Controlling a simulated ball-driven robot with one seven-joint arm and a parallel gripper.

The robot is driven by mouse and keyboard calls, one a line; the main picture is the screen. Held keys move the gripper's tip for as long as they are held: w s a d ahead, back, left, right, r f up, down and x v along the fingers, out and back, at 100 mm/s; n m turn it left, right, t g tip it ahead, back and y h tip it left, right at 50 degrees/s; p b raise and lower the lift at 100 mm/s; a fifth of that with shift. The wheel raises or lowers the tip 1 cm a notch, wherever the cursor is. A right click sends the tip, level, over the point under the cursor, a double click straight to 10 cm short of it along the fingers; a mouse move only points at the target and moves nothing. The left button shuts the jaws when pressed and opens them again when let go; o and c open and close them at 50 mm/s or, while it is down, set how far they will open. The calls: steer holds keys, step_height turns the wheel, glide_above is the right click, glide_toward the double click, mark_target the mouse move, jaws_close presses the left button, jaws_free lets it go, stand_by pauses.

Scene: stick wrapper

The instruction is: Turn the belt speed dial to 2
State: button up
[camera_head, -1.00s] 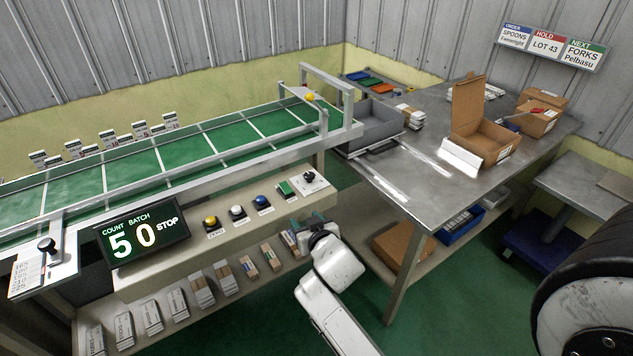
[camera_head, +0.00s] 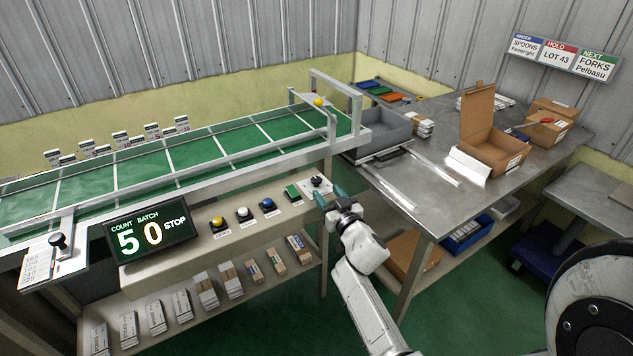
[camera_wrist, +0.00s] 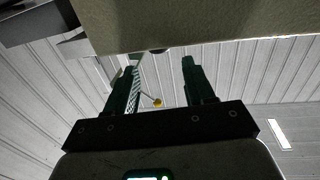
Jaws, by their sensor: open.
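The dial (camera_head: 317,182) is a small black knob on a white plate at the right end of the beige control panel (camera_head: 190,254). Its pointer setting is too small to read. My gripper (camera_head: 332,195) is just in front of and below the dial, at the panel's right front edge. Its two green fingers are apart, with nothing seen between them; I cannot tell whether they touch the panel. In the wrist view the open fingers (camera_wrist: 158,68) point toward a beige surface, and the dial's face is not visible.
A display (camera_head: 150,233) reads COUNT 5, BATCH 0, STOP. The green belt (camera_head: 140,170) runs behind. A metal table (camera_head: 420,205) stands right.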

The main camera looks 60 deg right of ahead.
mark_target(317, 179)
steer(key=b+x, duration=0.3)
steer(key=x, duration=0.4)
steer(key=shift+f, duration=0.15)
steer(key=shift+w+d+b, duration=0.3)
steer(key=shift+w+d, duration=0.1)
steer(key=shift+w, duration=0.15)
steer(key=c, duration=0.9)
